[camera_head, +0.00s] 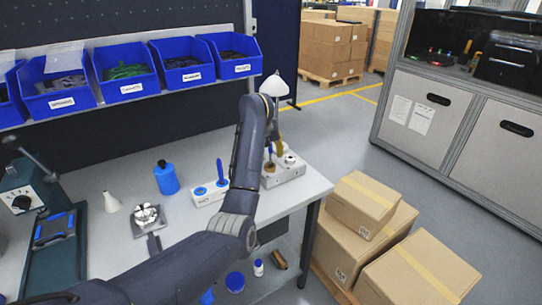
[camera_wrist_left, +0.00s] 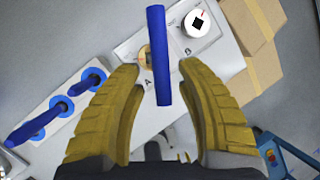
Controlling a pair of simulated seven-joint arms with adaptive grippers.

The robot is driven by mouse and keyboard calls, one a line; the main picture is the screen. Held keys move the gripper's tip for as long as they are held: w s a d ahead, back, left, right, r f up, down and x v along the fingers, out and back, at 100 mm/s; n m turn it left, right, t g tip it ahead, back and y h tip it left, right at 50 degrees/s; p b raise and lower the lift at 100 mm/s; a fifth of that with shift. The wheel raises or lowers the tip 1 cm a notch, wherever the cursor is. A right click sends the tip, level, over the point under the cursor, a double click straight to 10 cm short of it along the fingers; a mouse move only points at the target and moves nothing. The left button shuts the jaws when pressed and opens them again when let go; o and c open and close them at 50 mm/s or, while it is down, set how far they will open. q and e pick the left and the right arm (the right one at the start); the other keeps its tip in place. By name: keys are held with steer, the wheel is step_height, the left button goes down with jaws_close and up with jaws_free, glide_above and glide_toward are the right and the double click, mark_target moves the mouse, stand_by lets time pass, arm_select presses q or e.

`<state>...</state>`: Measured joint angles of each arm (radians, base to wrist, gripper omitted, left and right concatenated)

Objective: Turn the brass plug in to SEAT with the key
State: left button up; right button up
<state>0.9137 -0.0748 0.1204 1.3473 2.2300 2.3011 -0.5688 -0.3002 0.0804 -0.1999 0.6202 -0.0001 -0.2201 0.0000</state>
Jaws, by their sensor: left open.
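The white housing (camera_head: 285,174) stands near the right end of the table. The brass plug (camera_wrist_left: 145,57) sits in it beside the letter A, partly covered by a blue key handle (camera_wrist_left: 160,55). The handle looks to stand over the plug; whether the key's tip is fully in its socket is hidden. My left gripper (camera_wrist_left: 160,74) is open, its yellow fingers on either side of the handle's lower part, with gaps visible. In the head view the left gripper (camera_head: 279,147) is partly hidden by my arm. The SEAT marking is not legible. My right gripper is not in view.
Beside B on the housing is a pale plug with a black square socket (camera_wrist_left: 198,23). A white rack (camera_wrist_left: 60,105) with blue-handled keys stands left of the housing. A blue bottle (camera_head: 166,177) and metal dish (camera_head: 147,216) stand farther left. Cartons (camera_head: 372,235) are beyond the table edge.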

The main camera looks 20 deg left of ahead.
arm_select(q)
steer(key=shift+x, duration=1.05)
jaws_close()
steer(key=shift+m+h, duration=0.6)
steer(key=shift+m, duration=0.8)
